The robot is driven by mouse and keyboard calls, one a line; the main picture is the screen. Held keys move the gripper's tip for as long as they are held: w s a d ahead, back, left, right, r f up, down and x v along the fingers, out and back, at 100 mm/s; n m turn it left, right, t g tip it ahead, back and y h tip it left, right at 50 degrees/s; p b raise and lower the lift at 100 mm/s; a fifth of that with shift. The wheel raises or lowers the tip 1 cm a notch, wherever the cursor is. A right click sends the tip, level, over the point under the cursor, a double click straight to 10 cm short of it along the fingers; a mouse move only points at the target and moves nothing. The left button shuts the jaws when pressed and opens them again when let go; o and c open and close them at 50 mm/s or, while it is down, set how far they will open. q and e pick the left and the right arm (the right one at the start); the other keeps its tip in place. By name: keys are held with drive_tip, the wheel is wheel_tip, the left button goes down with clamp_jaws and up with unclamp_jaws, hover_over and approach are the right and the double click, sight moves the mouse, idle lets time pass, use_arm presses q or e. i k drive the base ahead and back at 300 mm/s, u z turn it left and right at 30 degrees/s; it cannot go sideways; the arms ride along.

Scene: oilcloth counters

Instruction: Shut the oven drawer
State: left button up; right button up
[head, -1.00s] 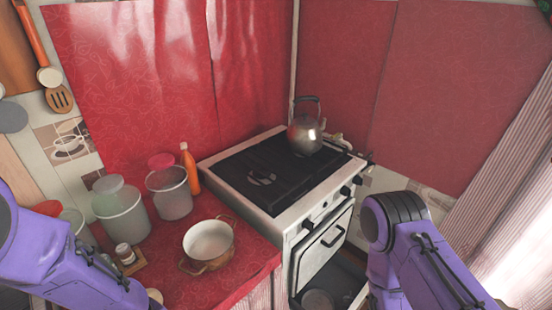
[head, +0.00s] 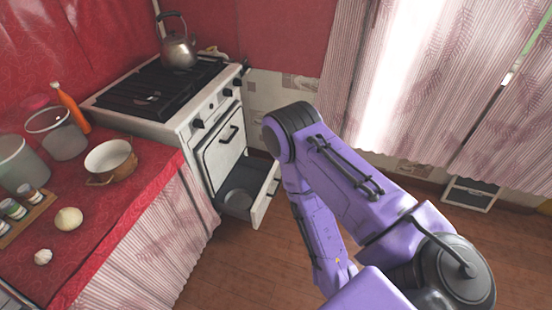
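The oven (head: 222,150) is part of a white stove standing right of the red counter. Its lower drawer (head: 264,196) is pulled open, with a round pan (head: 238,201) lying inside. The oven door above the drawer, with its dark handle (head: 230,134), looks shut. My purple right arm reaches down just right of the drawer and hides part of the floor there. No fingertips of my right gripper can be made out. My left arm and gripper are out of view.
A kettle (head: 179,51) stands on the stove top. The red counter (head: 110,222) holds a pot (head: 110,161), jars, an orange bottle (head: 70,107), an onion (head: 68,218) and garlic (head: 43,257). Wooden floor (head: 235,265) is open in front of the drawer. Curtains hang at right.

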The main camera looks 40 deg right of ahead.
sight(248, 174)
drive_tip(key=z, duration=1.95)
drive_tip(key=i, duration=0.7)
drive_tip(key=u, duration=1.1)
